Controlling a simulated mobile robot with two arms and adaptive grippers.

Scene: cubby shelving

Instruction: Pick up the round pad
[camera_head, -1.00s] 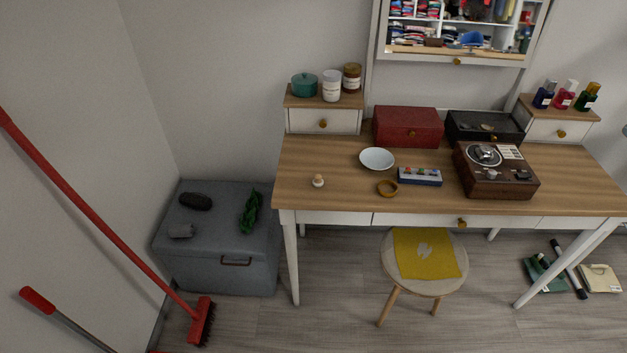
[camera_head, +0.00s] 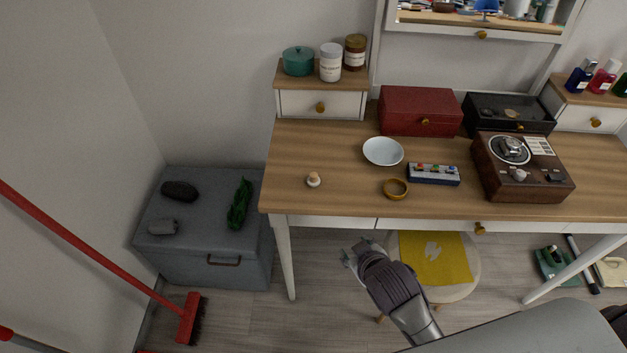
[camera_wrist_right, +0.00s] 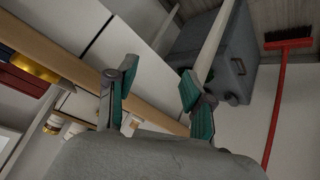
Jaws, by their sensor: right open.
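A small round pale thing with a peach top (camera_head: 313,180) stands on the desk's left part in the head view. It is the likeliest round pad, but it is too small to be sure. My right gripper (camera_head: 350,256) is in front of the desk, below the tabletop, to the right of that thing and nearer to me. In the right wrist view its two fingers (camera_wrist_right: 158,72) are apart with nothing clearly held between them. I cannot make out the pad surely in that view. My left gripper is not in view.
The wooden desk (camera_head: 330,150) also holds a white bowl (camera_head: 383,151), a yellow-brown ring-like dish (camera_head: 396,189), a slim box (camera_head: 433,174) and a record player (camera_head: 521,166). A stool with a yellow cloth (camera_head: 436,258) stands under the front edge. A grey chest (camera_head: 205,250) is left.

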